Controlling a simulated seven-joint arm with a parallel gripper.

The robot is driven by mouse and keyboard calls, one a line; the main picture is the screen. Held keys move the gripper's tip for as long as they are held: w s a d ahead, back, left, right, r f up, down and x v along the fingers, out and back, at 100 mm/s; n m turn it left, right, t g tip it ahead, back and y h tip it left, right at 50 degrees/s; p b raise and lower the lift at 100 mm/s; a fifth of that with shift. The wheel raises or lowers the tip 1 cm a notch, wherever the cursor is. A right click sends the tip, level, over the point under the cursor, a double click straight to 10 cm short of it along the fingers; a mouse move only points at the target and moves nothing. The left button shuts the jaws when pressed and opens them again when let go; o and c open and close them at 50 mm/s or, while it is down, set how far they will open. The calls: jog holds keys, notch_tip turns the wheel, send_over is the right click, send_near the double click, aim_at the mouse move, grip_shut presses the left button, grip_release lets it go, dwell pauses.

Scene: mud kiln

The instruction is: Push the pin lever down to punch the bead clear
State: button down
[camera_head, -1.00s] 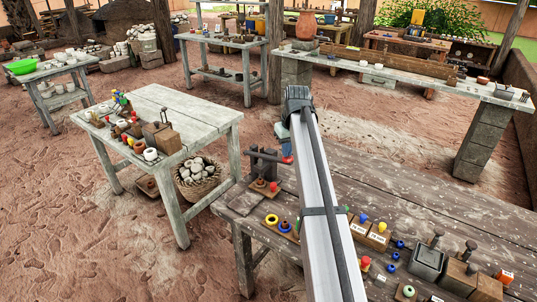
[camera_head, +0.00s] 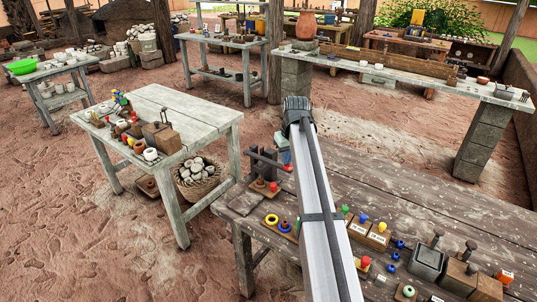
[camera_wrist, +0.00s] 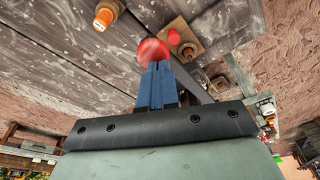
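The pin lever (camera_head: 270,161) belongs to a small dark press on the near bench. Its bar slopes down to the right and ends in a red knob (camera_head: 288,168), which also shows in the wrist view (camera_wrist: 152,50). My gripper (camera_wrist: 156,66) has its blue fingers pressed together. Their tips are at the red knob and appear to touch it. In the head view my arm hides most of the gripper. Small red and orange pieces (camera_head: 261,183) sit on the wooden base below the lever. I cannot tell which is the bead.
Rings and a blue peg (camera_head: 284,226) lie in front of the press. Wooden blocks with coloured pegs (camera_head: 377,236) and dark blocks with punches (camera_head: 428,262) stand to the right. A side table (camera_head: 165,100) with pots is at the left. The bench's back right is clear.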

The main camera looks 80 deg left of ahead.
jog(key=shift+f, duration=1.6)
jog(key=shift+r, duration=0.1)
notch_tip(320, 180, up, 12)
jog(key=shift+r, duration=0.2)
dwell(1.2)
dwell(0.5)
